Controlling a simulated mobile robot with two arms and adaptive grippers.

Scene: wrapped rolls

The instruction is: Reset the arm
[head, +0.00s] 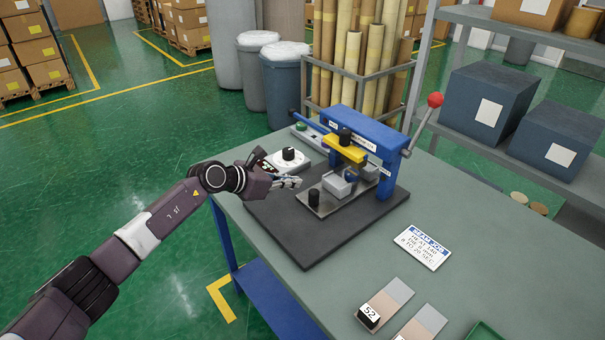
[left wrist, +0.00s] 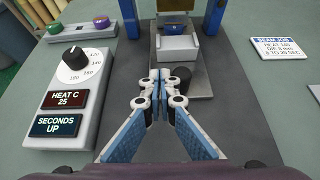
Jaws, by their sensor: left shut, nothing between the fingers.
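My left gripper (head: 290,182) is shut and empty. It hangs over the near left part of the dark mat (head: 285,228), beside the blue press (head: 365,135). In the left wrist view its fingertips (left wrist: 157,90) meet in front of a small black knob (left wrist: 183,76). The press has a yellow clamp piece (head: 345,149), a metal block (head: 336,186) on a plate and a lever with a red ball. My right gripper is in neither view.
A control box (left wrist: 72,100) with a dial and displays reading HEAT C 25 and SECONDS UP stands left of the gripper. A printed card (head: 422,247) and sample pieces (head: 385,303) lie on the grey table (head: 465,285). Shelves with blue boxes (head: 487,102) stand at right.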

